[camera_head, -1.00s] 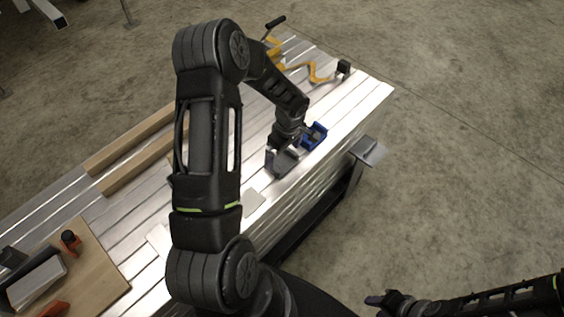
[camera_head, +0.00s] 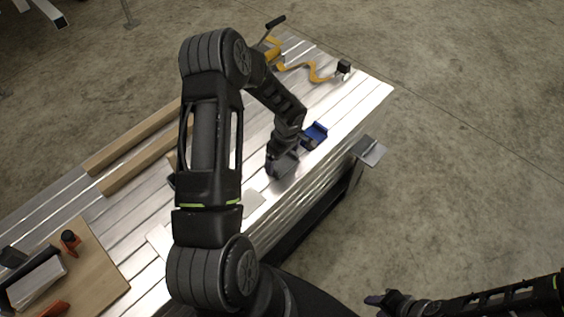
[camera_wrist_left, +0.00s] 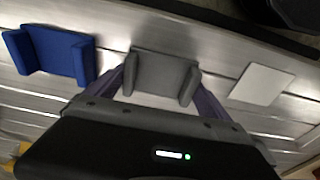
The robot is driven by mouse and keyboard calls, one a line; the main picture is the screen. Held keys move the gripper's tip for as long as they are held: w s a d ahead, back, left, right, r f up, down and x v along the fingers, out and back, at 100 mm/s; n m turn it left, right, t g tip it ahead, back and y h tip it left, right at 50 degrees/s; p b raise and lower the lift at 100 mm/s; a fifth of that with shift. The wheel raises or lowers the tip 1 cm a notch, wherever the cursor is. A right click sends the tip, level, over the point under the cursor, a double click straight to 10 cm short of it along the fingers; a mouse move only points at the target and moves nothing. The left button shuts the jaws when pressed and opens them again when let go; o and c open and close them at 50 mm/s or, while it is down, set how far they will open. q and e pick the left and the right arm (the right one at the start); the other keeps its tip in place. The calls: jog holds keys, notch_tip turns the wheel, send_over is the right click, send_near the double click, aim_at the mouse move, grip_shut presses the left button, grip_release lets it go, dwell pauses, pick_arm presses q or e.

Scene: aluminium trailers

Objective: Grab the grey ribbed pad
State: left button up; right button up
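The grey pad (camera_wrist_left: 160,75) lies on the aluminium trailer bed, with a raised lip at each end; ribs cannot be made out. In the left wrist view it sits between the two spread fingers of my left gripper (camera_wrist_left: 163,92). The fingers stand at its two ends; whether they touch it is unclear. In the head view the pad (camera_head: 284,168) is partly hidden by my left gripper (camera_head: 282,160) above it. My right gripper (camera_head: 378,301) is at the bottom right, away from the trailer, and too small to read.
A blue bracket-like pad (camera_wrist_left: 55,52) lies beside the grey one, and a flat light plate (camera_wrist_left: 262,84) lies on its other side. A yellow clamp-like tool (camera_head: 310,70) is at the far end. Wooden beams (camera_head: 135,150) and a board (camera_head: 95,265) lie to the left.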

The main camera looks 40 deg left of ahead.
aim_at(282, 163)
pick_arm(q)
jog(key=c, duration=0.9)
jog(key=shift+r, duration=0.1)
notch_tip(282, 163, up, 10)
dwell(0.6)
